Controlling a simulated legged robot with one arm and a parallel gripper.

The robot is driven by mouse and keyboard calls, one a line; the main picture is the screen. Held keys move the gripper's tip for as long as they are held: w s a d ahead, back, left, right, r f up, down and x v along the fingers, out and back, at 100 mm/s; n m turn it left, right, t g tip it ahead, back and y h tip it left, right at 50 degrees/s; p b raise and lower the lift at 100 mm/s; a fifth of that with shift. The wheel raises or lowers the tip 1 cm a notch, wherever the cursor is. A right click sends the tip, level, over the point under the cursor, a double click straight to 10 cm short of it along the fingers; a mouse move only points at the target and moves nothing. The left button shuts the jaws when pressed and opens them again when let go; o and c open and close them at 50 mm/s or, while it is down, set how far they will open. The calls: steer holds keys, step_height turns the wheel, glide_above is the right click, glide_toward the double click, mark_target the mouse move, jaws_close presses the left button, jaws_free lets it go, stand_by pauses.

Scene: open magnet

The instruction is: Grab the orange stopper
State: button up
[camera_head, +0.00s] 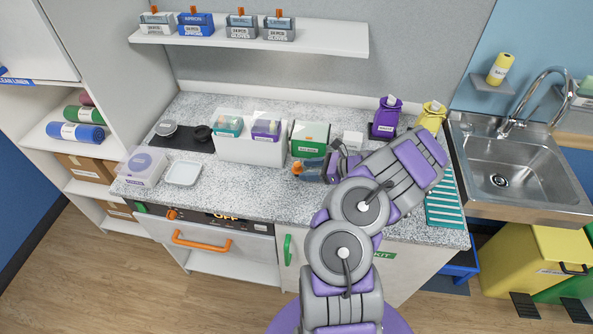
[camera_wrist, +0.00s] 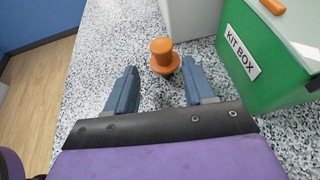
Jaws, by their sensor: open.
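The orange stopper (camera_wrist: 163,55) stands upright on the speckled counter in the wrist view, with a round knob on top and a wider flange below. My gripper (camera_wrist: 160,80) is open, its two blue fingers spread. In the head view the stopper (camera_head: 297,167) shows as a small orange spot beside my gripper (camera_head: 312,170), which is partly hidden by my arm.
A green kit box (camera_wrist: 262,60) stands close to the right of the stopper. A white bin (camera_head: 250,148) is behind it. The speckled counter (camera_head: 235,190) is clear to the left. The sink (camera_head: 510,165) is far right.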

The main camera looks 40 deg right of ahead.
mark_target(301, 168)
steer(key=x, duration=0.1)
steer(key=b+x, duration=0.1)
steer(key=x, duration=0.1)
steer(key=d+x, duration=0.1)
steer(key=shift+w+a+f, duration=0.1)
steer(key=shift+w+a, duration=0.05)
steer(key=shift+w, duration=0.25)
steer(key=shift+w+a, duration=0.15)
steer(key=shift+a, duration=0.45)
steer(key=shift+c, duration=0.2)
